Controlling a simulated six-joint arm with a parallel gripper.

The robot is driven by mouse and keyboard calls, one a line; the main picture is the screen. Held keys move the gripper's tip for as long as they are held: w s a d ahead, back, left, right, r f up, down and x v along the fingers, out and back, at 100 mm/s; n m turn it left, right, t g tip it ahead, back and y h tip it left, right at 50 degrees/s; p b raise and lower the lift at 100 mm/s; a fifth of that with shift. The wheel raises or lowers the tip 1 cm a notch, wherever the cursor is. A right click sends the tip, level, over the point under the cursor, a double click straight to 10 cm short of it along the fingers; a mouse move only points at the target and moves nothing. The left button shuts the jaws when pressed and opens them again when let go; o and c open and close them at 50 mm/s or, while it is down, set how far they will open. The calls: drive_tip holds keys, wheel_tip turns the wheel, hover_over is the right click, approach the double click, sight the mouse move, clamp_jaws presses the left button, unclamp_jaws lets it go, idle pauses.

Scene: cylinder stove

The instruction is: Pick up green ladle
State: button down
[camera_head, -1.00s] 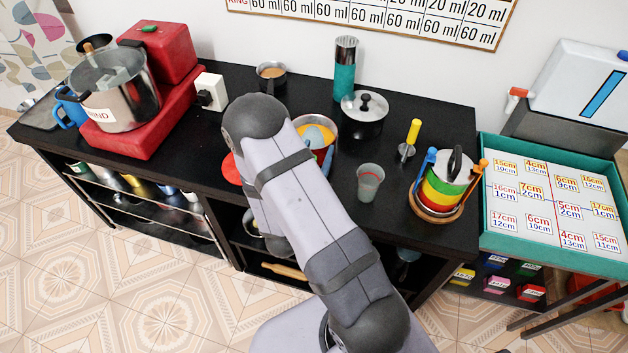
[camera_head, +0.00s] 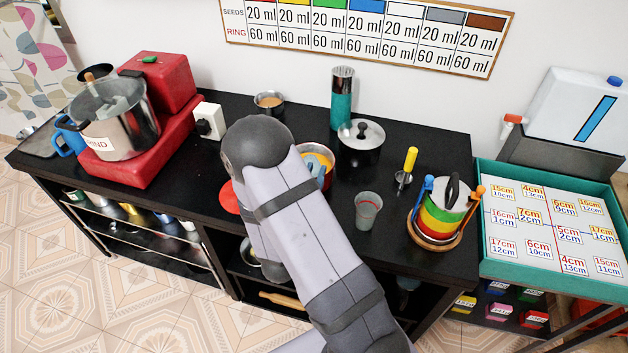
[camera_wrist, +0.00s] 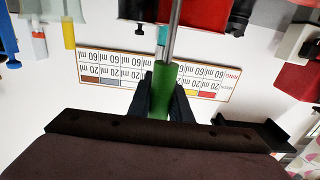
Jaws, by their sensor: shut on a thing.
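The green ladle (camera_wrist: 166,88) is in my gripper (camera_wrist: 165,92) in the wrist view. Its green handle sits between my two dark fingers, which are shut on it. A thin metal shaft runs from the handle to the top edge of that picture. The ladle's bowl is out of view. In the head view my own arm hides the gripper, and I cannot make out the ladle there.
The black counter (camera_head: 300,229) holds a steel pot (camera_head: 115,118) on a red stand, a lidded pot (camera_head: 361,143), a teal cylinder (camera_head: 341,107), a grey cup (camera_head: 367,210), a yellow-handled tool (camera_head: 410,160) and a striped stack (camera_head: 444,208). A teal-edged tray (camera_head: 550,261) stands at right.

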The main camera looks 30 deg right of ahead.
wheel_tip(320, 180, up, 7)
drive_tip(key=shift+r, duration=0.15)
idle(0.4)
